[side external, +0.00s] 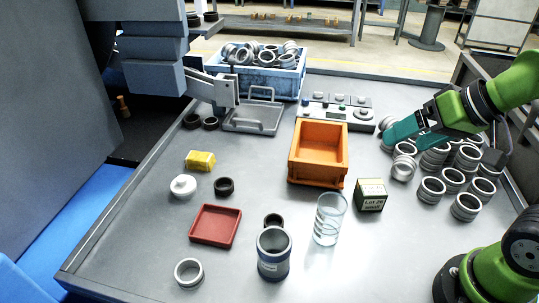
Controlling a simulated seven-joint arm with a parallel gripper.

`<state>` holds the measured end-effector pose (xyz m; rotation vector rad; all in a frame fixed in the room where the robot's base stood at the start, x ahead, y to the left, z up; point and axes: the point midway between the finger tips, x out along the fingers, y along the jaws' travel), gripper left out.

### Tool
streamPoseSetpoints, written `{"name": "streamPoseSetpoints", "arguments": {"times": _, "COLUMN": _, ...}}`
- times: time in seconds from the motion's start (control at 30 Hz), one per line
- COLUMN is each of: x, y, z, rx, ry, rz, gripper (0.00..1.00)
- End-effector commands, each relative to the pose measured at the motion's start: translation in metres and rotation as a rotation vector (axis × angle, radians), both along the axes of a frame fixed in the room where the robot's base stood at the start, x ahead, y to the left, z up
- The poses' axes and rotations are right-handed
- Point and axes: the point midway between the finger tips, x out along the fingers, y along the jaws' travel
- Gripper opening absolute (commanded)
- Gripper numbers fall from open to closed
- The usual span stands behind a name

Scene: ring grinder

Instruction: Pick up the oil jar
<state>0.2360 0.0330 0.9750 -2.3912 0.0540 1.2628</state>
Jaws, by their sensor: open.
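A dark grey-blue cylindrical jar (273,263) with a pale label stands upright at the front middle of the table; its label is too small to read. I cannot tell for certain which of these is the oil jar. My gripper (392,138), with teal fingers, is at the right, near the stacked metal rings and well behind and right of both containers. It is open, and I see nothing held in it.
A clear glass (329,221) and a dark green box (371,196) stand right of the jar. An orange bin (318,174) is behind. A red tray (215,226) and loose ring (189,273) lie left. Several metal rings (467,206) crowd the right. A dark ring (273,220) sits behind the jar.

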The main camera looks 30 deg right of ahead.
Motion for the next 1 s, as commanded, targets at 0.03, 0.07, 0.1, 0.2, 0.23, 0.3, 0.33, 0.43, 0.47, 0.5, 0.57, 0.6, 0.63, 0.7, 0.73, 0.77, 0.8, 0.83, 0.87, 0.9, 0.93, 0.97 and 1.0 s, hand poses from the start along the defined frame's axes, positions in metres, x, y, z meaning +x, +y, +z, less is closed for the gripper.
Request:
{"name": "streamPoseSetpoints", "arguments": {"times": 0.03, "x": 0.0, "y": 0.0, "z": 0.0, "rx": 0.0, "ry": 0.0, "rz": 0.0, "gripper": 0.89}}
{"name": "streamPoseSetpoints", "arguments": {"times": 0.07, "x": 0.0, "y": 0.0, "z": 0.0, "rx": 0.0, "ry": 0.0, "rz": 0.0, "gripper": 0.89}}
{"name": "streamPoseSetpoints", "arguments": {"times": 0.1, "x": 0.0, "y": 0.002, "z": 0.0, "rx": 0.0, "ry": 0.002, "rz": 0.006, "gripper": 0.89}}
{"name": "streamPoseSetpoints", "arguments": {"times": 0.2, "x": 0.003, "y": 0.011, "z": -0.009, "rx": -0.002, "ry": 0.045, "rz": 0.044, "gripper": 0.89}}
{"name": "streamPoseSetpoints", "arguments": {"times": 0.23, "x": 0.006, "y": 0.015, "z": -0.01, "rx": -0.008, "ry": 0.059, "rz": 0.063, "gripper": 0.89}}
{"name": "streamPoseSetpoints", "arguments": {"times": 0.3, "x": 0.015, "y": 0.027, "z": -0.014, "rx": -0.024, "ry": 0.114, "rz": 0.11, "gripper": 0.89}}
{"name": "streamPoseSetpoints", "arguments": {"times": 0.33, "x": 0.019, "y": 0.033, "z": -0.016, "rx": -0.03, "ry": 0.146, "rz": 0.13, "gripper": 0.89}}
{"name": "streamPoseSetpoints", "arguments": {"times": 0.43, "x": 0.033, "y": 0.057, "z": -0.022, "rx": -0.053, "ry": 0.273, "rz": 0.164, "gripper": 0.89}}
{"name": "streamPoseSetpoints", "arguments": {"times": 0.47, "x": 0.037, "y": 0.064, "z": -0.024, "rx": -0.062, "ry": 0.313, "rz": 0.166, "gripper": 0.89}}
{"name": "streamPoseSetpoints", "arguments": {"times": 0.5, "x": 0.042, "y": 0.073, "z": -0.026, "rx": -0.074, "ry": 0.363, "rz": 0.163, "gripper": 0.89}}
{"name": "streamPoseSetpoints", "arguments": {"times": 0.57, "x": 0.048, "y": 0.086, "z": -0.03, "rx": -0.094, "ry": 0.436, "rz": 0.147, "gripper": 0.89}}
{"name": "streamPoseSetpoints", "arguments": {"times": 0.6, "x": 0.052, "y": 0.093, "z": -0.032, "rx": -0.109, "ry": 0.479, "rz": 0.127, "gripper": 0.89}}
{"name": "streamPoseSetpoints", "arguments": {"times": 0.63, "x": 0.055, "y": 0.098, "z": -0.033, "rx": -0.118, "ry": 0.509, "rz": 0.109, "gripper": 0.89}}
{"name": "streamPoseSetpoints", "arguments": {"times": 0.7, "x": 0.06, "y": 0.108, "z": -0.034, "rx": -0.139, "ry": 0.566, "rz": 0.056, "gripper": 0.89}}
{"name": "streamPoseSetpoints", "arguments": {"times": 0.73, "x": 0.062, "y": 0.11, "z": -0.033, "rx": -0.146, "ry": 0.585, "rz": 0.028, "gripper": 0.89}}
{"name": "streamPoseSetpoints", "arguments": {"times": 0.77, "x": 0.064, "y": 0.112, "z": -0.032, "rx": -0.15, "ry": 0.601, "rz": -0.005, "gripper": 0.89}}
{"name": "streamPoseSetpoints", "arguments": {"times": 0.8, "x": 0.066, "y": 0.111, "z": -0.028, "rx": -0.148, "ry": 0.615, "rz": -0.051, "gripper": 0.89}}
{"name": "streamPoseSetpoints", "arguments": {"times": 0.83, "x": 0.066, "y": 0.109, "z": -0.024, "rx": -0.144, "ry": 0.619, "rz": -0.08, "gripper": 0.89}}
{"name": "streamPoseSetpoints", "arguments": {"times": 0.87, "x": 0.064, "y": 0.108, "z": -0.023, "rx": -0.141, "ry": 0.625, "rz": -0.103, "gripper": 0.89}}
{"name": "streamPoseSetpoints", "arguments": {"times": 0.9, "x": 0.062, "y": 0.107, "z": -0.025, "rx": -0.139, "ry": 0.637, "rz": -0.123, "gripper": 0.89}}
{"name": "streamPoseSetpoints", "arguments": {"times": 0.93, "x": 0.061, "y": 0.107, "z": -0.028, "rx": -0.137, "ry": 0.642, "rz": -0.132, "gripper": 0.89}}
{"name": "streamPoseSetpoints", "arguments": {"times": 0.97, "x": 0.061, "y": 0.107, "z": -0.031, "rx": -0.136, "ry": 0.644, "rz": -0.136, "gripper": 0.89}}
{"name": "streamPoseSetpoints", "arguments": {"times": 1.0, "x": 0.061, "y": 0.107, "z": -0.037, "rx": -0.136, "ry": 0.644, "rz": -0.136, "gripper": 0.89}}
